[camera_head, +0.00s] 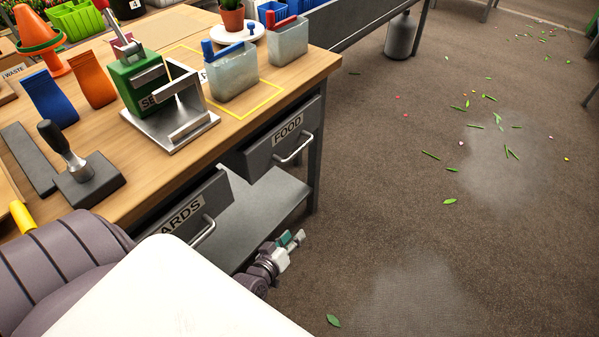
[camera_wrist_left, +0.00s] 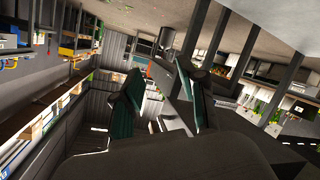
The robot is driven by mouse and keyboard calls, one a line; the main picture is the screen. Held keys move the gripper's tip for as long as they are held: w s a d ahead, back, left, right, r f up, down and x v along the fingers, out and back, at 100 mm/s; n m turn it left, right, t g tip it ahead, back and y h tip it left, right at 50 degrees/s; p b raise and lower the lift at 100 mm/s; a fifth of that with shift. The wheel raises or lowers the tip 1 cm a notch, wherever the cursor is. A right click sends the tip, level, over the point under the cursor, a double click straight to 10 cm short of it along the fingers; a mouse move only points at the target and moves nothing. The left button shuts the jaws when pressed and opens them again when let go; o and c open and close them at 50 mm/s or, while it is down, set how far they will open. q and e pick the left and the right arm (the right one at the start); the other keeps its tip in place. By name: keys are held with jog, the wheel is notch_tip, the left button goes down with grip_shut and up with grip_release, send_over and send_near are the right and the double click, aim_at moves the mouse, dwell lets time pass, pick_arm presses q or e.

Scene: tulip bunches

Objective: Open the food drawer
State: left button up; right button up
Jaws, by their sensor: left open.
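I cannot pick out the drawer handle in that view. My right gripper is not in view.
A second drawer, labelled "ARDS" (camera_head: 185,214) as far as it shows, has a handle left of my gripper. A grey lower shelf (camera_head: 262,212) and a table leg (camera_head: 315,165) are close by. The floor (camera_head: 420,220) to the right is open, with scattered leaves.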

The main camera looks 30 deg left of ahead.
pick_arm(q)
jog(key=w+a+r+n+t+y+b, duration=0.2)
jog(key=w+a+r+n+t+b, duration=0.15)
jog(key=r, duration=0.25)
jog(key=n+t+y+b, duration=0.2)
jog(key=n+b, duration=0.2)
send_near(299, 148)
jog(key=x, duration=0.6)
jog(key=f+x, duration=0.1)
jog(key=x, duration=0.2)
jog(key=shift+b, duration=0.35)
jog(key=shift+w+a+r, duration=0.15)
jog(key=shift+w, duration=0.25)
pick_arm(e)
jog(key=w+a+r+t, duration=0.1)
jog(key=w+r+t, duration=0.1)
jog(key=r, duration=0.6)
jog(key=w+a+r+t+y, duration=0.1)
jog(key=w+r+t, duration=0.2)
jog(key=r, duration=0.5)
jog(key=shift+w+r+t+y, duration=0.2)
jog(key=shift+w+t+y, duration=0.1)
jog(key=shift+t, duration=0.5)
pick_arm(q)
grip_shut()
